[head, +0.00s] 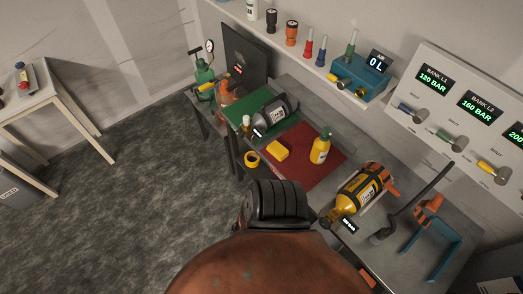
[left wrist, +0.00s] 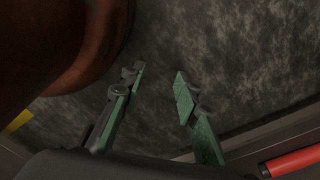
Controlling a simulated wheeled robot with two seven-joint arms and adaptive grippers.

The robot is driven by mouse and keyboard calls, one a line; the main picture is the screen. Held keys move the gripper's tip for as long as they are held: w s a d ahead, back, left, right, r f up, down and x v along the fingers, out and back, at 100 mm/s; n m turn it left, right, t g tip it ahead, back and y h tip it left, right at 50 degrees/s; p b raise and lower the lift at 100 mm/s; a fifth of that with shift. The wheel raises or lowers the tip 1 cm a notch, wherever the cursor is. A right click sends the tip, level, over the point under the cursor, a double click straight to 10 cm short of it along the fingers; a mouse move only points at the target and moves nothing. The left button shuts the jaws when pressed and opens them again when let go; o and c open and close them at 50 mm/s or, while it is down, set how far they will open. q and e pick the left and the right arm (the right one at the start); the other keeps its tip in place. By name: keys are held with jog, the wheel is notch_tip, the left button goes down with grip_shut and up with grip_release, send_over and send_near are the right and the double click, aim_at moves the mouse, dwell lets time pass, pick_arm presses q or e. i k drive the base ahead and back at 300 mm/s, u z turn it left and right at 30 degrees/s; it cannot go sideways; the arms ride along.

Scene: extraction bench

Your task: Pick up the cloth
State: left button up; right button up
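No thing in view is clearly a cloth. A small yellow block-like item (head: 278,150), which may be a folded cloth or a sponge, lies on the red mat (head: 312,176) on the bench in the head view. My left gripper (left wrist: 159,72) shows in the left wrist view with its two green fingers apart and nothing between them. Dark grey floor lies beyond the fingers. The left gripper cannot be made out in the head view, so its distance from the yellow item is unclear. My right gripper is in neither view.
On the bench (head: 405,258) are a small yellow bottle (head: 320,150), a yellow cylinder (head: 355,195), a dark cylinder (head: 270,114) on a green mat, and a blue frame (head: 448,250). A yellow ring (head: 252,159) is near the front edge. Open floor (head: 130,200) lies left.

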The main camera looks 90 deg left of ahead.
aim_at(280, 153)
jog(key=k, duration=0.95)
jog(key=u, duration=0.3)
